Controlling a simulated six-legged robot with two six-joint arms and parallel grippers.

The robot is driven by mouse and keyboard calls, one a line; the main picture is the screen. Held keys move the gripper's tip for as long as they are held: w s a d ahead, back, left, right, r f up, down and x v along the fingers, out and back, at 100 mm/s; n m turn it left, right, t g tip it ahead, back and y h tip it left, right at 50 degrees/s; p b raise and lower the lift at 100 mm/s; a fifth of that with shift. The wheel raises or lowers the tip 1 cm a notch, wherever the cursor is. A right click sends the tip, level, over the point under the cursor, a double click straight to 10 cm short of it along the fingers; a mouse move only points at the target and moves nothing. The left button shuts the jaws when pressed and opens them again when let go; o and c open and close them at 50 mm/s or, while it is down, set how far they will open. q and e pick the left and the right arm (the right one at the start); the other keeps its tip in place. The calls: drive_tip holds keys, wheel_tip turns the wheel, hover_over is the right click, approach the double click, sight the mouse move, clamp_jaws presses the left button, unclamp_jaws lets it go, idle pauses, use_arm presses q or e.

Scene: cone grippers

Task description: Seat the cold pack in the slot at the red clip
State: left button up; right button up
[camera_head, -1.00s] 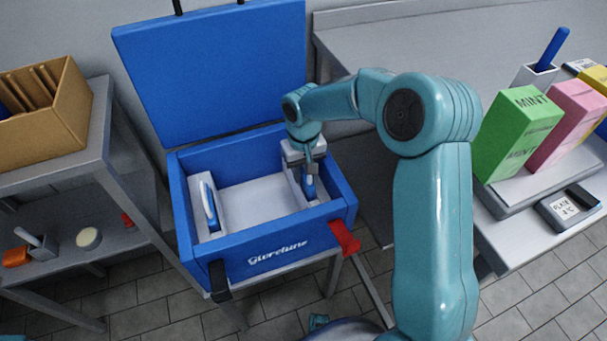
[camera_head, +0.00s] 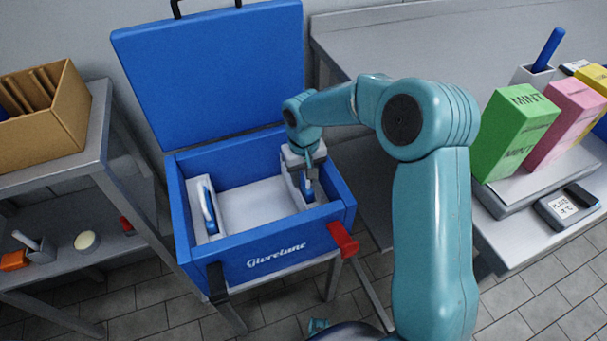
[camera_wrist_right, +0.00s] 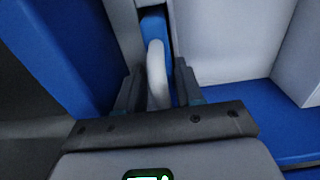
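A blue cold pack (camera_head: 308,188) stands in the slot (camera_head: 293,183) on the right side of the blue cool box, the side of the red clip (camera_head: 343,240). My right gripper (camera_head: 306,172) is above this slot. In the right wrist view its two fingers (camera_wrist_right: 157,90) stand apart on either side of the pack's white handle (camera_wrist_right: 157,72), with gaps beside it. The blue body (camera_wrist_right: 153,24) shows beyond the handle. How deep the pack sits is partly hidden. My left gripper is not in view.
The box lid (camera_head: 215,70) is open at the back. Another white-handled pack (camera_head: 209,208) stands in the left slot. A dark clip (camera_head: 217,283) hangs at the front left. A shelf (camera_head: 85,170) is at left; a bench (camera_head: 505,200) with cartons is at right.

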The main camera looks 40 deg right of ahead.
drive_tip(key=shift+s+a+f, duration=0.15)
drive_tip(key=shift+a+f, duration=0.25)
drive_tip(key=shift+f, duration=0.15)
drive_tip(key=r+p, duration=0.1)
drive_tip(key=r, duration=0.3)
drive_tip(key=r+p, duration=0.1)
drive_tip(key=r, duration=0.3)
drive_tip(key=r+p, duration=0.1)
drive_tip(key=r, duration=0.3)
drive_tip(key=shift+w+d+r+p, duration=0.15)
drive_tip(key=shift+w+r+p, duration=0.1)
drive_tip(key=shift+r+p, duration=0.1)
drive_tip(key=shift+s+r, duration=0.1)
drive_tip(key=shift+r, duration=0.25)
